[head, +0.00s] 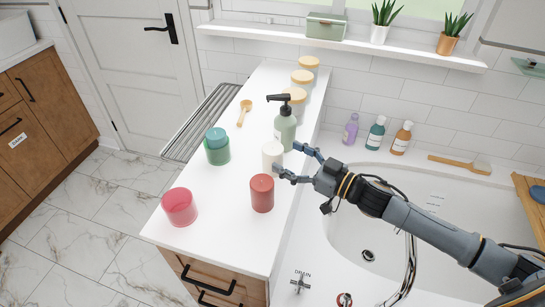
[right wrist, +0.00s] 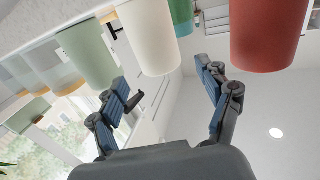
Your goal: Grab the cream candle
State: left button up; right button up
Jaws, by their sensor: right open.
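The cream candle (head: 272,154) stands upright on the white counter (head: 222,212) in the head view, between the green pump bottle (head: 285,128) and the red candle (head: 262,193). In the right wrist view the cream candle (right wrist: 149,36) is ahead of the fingers, near the middle. My right gripper (head: 291,163) is open, its two fingers pointing at the cream candle from the right. In the right wrist view the gripper (right wrist: 168,95) has its fingers spread and nothing held between them. My left gripper is not in view.
The red candle (right wrist: 268,34) is close to one finger. A teal candle (head: 217,146), pink cup (head: 179,206), wooden spoon (head: 244,112) and several wooden-lidded jars (head: 302,77) share the counter. A bathtub (head: 370,225) lies to the right.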

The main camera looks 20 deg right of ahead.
aim_at(264, 145)
jog(key=shift+w+a, duration=0.1)
jog(key=shift+w, duration=0.05)
jog(key=shift+w+a+r, duration=0.15)
jog(key=shift+w+a, duration=0.05)
jog(key=shift+w, duration=0.05)
jog(key=p+x, duration=0.1)
jog(key=x, duration=0.2)
jog(key=shift+w+a+p, duration=0.25)
jog(key=shift+w+p, duration=0.05)
jog(key=shift+p, duration=0.05)
jog(key=shift+w+a, duration=0.3)
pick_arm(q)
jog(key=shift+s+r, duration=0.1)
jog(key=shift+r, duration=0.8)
pick_arm(e)
jog(key=c, duration=1.4)
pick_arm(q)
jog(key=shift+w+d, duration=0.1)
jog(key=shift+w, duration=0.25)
